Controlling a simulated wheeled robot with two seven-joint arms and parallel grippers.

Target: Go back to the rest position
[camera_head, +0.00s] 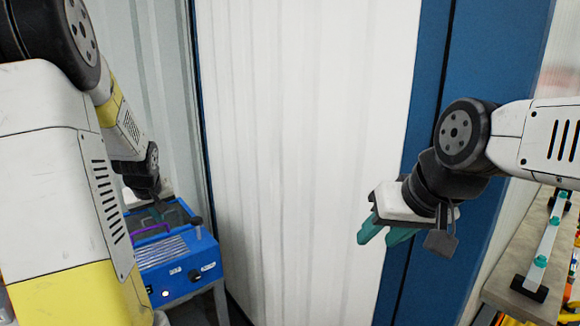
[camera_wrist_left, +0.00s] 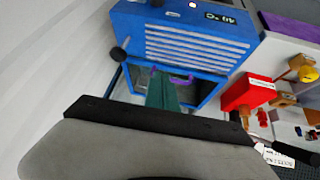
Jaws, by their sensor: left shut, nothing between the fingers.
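A shelf (camera_head: 518,282) with a white and teal bar is at right. In the left wrist view, a red block (camera_wrist_left: 248,92) and small parts lie at right. A white wall (camera_head: 300,150) fills the middle.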

